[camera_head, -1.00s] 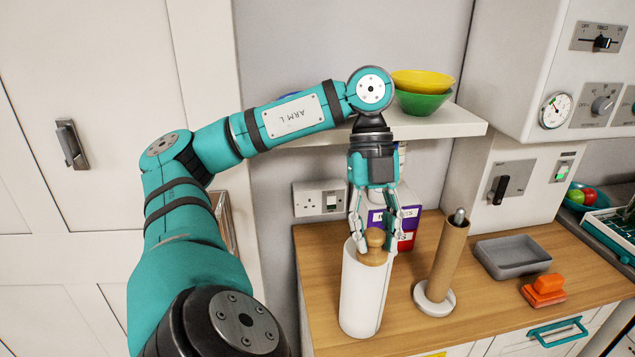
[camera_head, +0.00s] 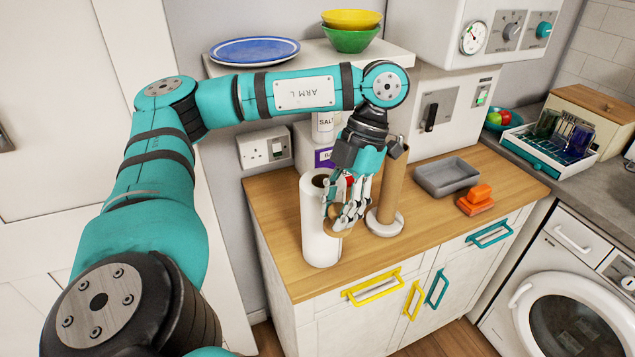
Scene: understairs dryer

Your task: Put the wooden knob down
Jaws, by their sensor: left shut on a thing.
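My left gripper (camera_head: 348,208) is shut on the wooden knob (camera_head: 341,231), which is mostly hidden behind the fingers. The gripper is tilted, just in front of and right of the white paper roll (camera_head: 316,236). The roll stands upright on the wooden counter (camera_head: 285,258), with its dark core opening showing at the top. I cannot tell whether the knob touches the roll or the counter. My right gripper is not in view.
A brown cardboard tube (camera_head: 392,185) on a round white base (camera_head: 384,226) stands right of the gripper. A grey tray (camera_head: 446,178) and an orange block (camera_head: 480,195) lie farther right. The shelf (camera_head: 300,58) holds bowls and a blue plate (camera_head: 254,50). Bare counter shows in front.

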